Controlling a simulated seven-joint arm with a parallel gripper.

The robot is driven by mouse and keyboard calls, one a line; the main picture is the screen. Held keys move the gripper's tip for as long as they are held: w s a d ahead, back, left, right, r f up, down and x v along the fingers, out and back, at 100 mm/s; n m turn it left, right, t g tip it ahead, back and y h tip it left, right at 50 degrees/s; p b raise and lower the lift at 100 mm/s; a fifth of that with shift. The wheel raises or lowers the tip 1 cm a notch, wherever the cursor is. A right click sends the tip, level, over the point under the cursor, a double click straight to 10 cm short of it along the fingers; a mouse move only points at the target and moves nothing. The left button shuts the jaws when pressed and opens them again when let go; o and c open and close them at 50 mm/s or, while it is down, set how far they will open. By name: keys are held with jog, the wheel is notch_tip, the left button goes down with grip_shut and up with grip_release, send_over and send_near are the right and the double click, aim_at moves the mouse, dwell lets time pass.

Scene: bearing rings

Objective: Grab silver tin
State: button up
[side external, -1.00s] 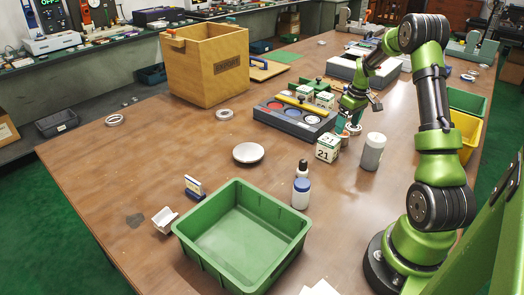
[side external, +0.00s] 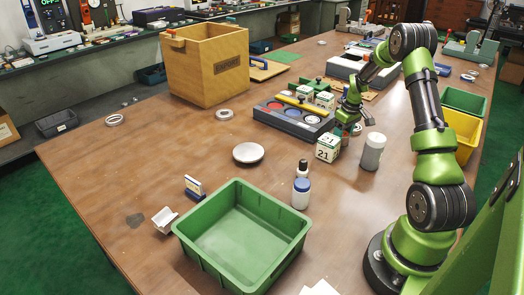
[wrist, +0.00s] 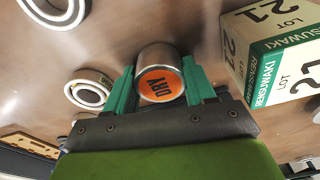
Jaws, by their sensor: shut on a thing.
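The silver tin (wrist: 158,60) has an orange end marked DRY and sits between my gripper's green fingers in the wrist view. My gripper (wrist: 158,88) is shut on it, with one finger on each side. In the side view my gripper (side external: 345,126) is low over the table between the dark tray and a small green-and-white box. There the tin is mostly hidden by the fingers, and I cannot tell whether it touches the table.
The green-and-white LOT 21 box (wrist: 275,55) stands close to the right of the fingers. Rings (wrist: 90,88) lie close on the left. A grey cylinder (side external: 372,152), the dark tray (side external: 292,124) and a green bin (side external: 216,252) stand around; the table's left part is mostly clear.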

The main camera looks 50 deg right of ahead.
jog(key=shift+c, duration=1.1)
jog(key=shift+r, duration=0.15)
